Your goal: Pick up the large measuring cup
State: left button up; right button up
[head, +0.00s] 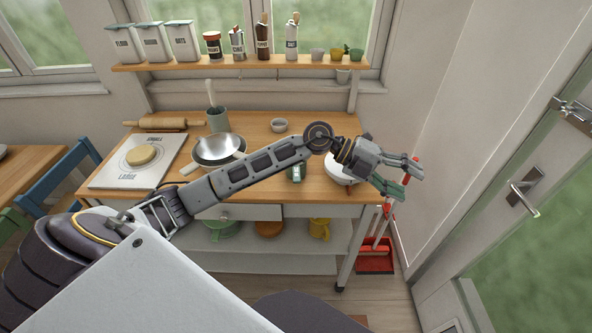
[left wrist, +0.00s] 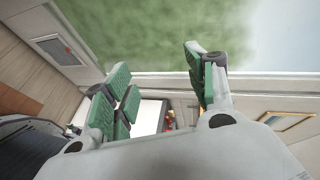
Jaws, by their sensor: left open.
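I cannot make out for certain which thing is the large measuring cup. My left gripper (head: 408,178) is open and empty, out past the worktop's right end, in front of the wall. In the left wrist view its green-padded fingers (left wrist: 160,90) are spread apart, with a window and floor beyond and no cup between them. My right gripper is not in view.
A yellow mug (head: 319,229) stands below. A red dustpan (head: 375,260) is at right.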

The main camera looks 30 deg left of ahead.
pick_arm(q)
jog(key=a+f+g+y, duration=0.1)
jog(key=a+f+y, duration=0.3)
jog(key=a, duration=0.1)
jog(key=n+g+y, duration=0.2)
jog(key=n+y, duration=0.1)
jog(key=y, duration=0.8)
send_near(296, 173)
jog(key=shift+w+a+f, duration=0.1)
jog(key=shift+w+a, duration=0.6)
jog(key=shift+w, duration=0.1)
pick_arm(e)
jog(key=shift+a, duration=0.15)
pick_arm(q)
jog(key=shift+f, duration=0.55)
jog(key=shift+f+p, duration=0.5)
jog(key=shift+f, duration=3.1)
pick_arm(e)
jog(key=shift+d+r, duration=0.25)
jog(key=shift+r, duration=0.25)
